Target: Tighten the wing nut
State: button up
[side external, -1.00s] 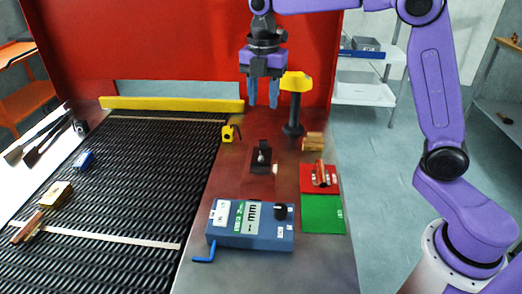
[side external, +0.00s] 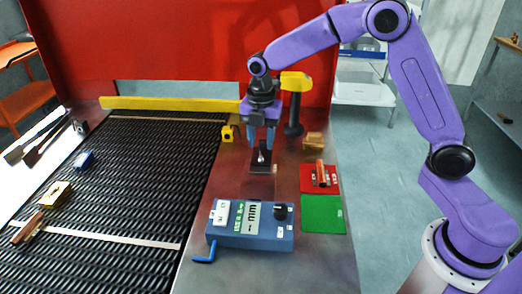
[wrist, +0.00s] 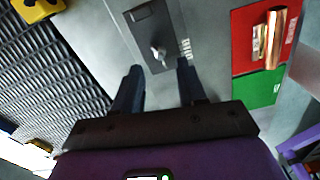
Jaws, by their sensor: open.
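The wing nut (side external: 262,157) is a small light metal piece on a dark block (side external: 261,169) near the middle of the metal bench. In the wrist view the wing nut (wrist: 158,52) shows near the top centre, on the dark block (wrist: 150,20). My gripper (side external: 260,148) points down at the wing nut, with its two blue-grey fingers apart. In the wrist view the fingertips of my gripper (wrist: 159,66) lie to either side of the wing nut, with nothing held between them. I cannot tell whether a fingertip touches the block.
A blue meter box (side external: 249,226) with a blue crank stands in front. A red pad (side external: 306,172) bearing a copper piece and a green pad (side external: 322,214) lie to the right. A yellow-topped post (side external: 294,110) stands behind. The mesh belt (side external: 130,190) runs along the left.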

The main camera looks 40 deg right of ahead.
aim_at(261, 155)
jog(key=shift+f, duration=2.1)
